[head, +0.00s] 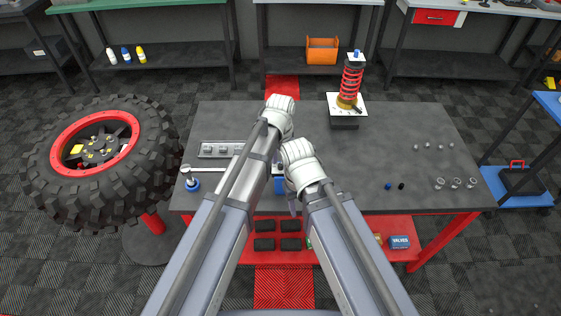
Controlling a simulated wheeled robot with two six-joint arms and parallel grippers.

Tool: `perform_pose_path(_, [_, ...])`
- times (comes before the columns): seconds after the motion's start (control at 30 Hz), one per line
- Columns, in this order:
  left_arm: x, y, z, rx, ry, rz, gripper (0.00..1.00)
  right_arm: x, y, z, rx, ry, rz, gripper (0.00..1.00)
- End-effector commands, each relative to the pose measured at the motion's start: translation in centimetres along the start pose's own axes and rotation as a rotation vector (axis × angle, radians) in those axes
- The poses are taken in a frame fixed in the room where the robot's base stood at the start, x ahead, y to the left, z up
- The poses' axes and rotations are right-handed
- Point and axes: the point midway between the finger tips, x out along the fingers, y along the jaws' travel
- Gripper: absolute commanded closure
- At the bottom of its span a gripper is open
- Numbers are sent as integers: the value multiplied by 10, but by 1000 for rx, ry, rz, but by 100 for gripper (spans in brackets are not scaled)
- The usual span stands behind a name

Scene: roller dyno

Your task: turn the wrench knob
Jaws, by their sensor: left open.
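A silver wrench-like tool (207,169) lies at the left front of the dark workbench (385,150), beside a round blue piece (193,185) at its left end. I cannot tell which part is its knob. My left gripper (281,104) is over the middle of the bench, right of and beyond the tool, and is open. My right gripper (298,155) is nearer to me, also over the middle. I cannot make out its jaws. My arms hide part of the bench front and a blue item (279,184) between them.
A grey strip with several sockets (222,149) lies behind the tool. A red spring shock absorber (351,85) stands at the back right. Small parts (455,184) lie at the right. A large tyre (105,165) stands left of the bench. The bench's right middle is clear.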

Motion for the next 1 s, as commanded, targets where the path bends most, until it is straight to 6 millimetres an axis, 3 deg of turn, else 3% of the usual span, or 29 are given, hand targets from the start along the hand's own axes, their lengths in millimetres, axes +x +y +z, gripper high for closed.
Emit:
perform_pose_path(0.27, [-19,0,0,0,0,0,47,-19,2,1,0,0,0,50])
perform_pose_path(0.7, [-74,0,0,0,0,0,47,-74,7,4,-1,0,0,50])
perform_pose_path(1.0, [-77,0,0,0,0,0,47,-77,7,4,-1,0,0,50])
